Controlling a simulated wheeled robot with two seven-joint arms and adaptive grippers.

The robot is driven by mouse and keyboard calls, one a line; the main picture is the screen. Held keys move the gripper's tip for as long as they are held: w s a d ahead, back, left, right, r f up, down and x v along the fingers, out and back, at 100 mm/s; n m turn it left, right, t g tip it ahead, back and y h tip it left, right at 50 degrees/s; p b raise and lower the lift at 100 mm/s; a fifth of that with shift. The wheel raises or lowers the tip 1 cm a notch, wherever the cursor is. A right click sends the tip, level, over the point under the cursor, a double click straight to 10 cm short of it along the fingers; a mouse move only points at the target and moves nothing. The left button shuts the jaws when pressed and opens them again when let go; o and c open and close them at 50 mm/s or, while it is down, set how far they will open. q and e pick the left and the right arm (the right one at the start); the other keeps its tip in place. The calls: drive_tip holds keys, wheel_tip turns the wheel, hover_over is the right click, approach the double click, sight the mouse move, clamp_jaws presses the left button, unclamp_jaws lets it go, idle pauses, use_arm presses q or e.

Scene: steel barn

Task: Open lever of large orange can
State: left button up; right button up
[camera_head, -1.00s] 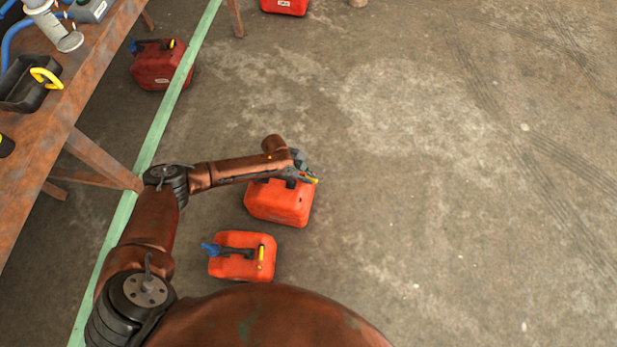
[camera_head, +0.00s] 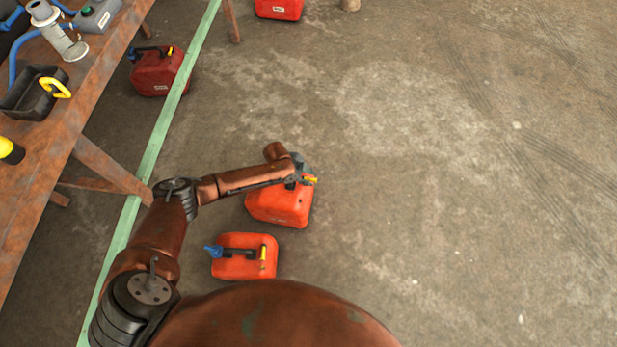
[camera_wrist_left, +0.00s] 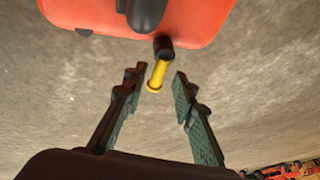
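The large orange can (camera_head: 281,205) stands on the concrete floor in the head view, with my left arm above it. Its yellow lever (camera_head: 311,180) shows at the can's upper right. In the left wrist view, the can (camera_wrist_left: 180,18) fills the top. The yellow lever (camera_wrist_left: 157,75) hangs from a dark spout or mount. My left gripper (camera_wrist_left: 154,75) is open, with one finger on each side of the lever and a gap on both sides. In the head view the left gripper (camera_head: 300,176) is partly hidden by its arm. My right gripper is not in view.
A smaller orange can (camera_head: 243,267) with a blue cap stands just in front. Red cans stand by the green floor line (camera_head: 150,160) and at the top. A rusty workbench (camera_head: 60,130) with tools is at left. The floor at right is clear.

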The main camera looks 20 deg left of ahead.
use_arm(q)
drive_tip(key=shift+r, duration=0.1)
drive_tip(key=v, duration=1.1)
drive_tip(key=shift+s+a+r, duration=0.15)
drive_tip(key=shift+r, duration=0.15)
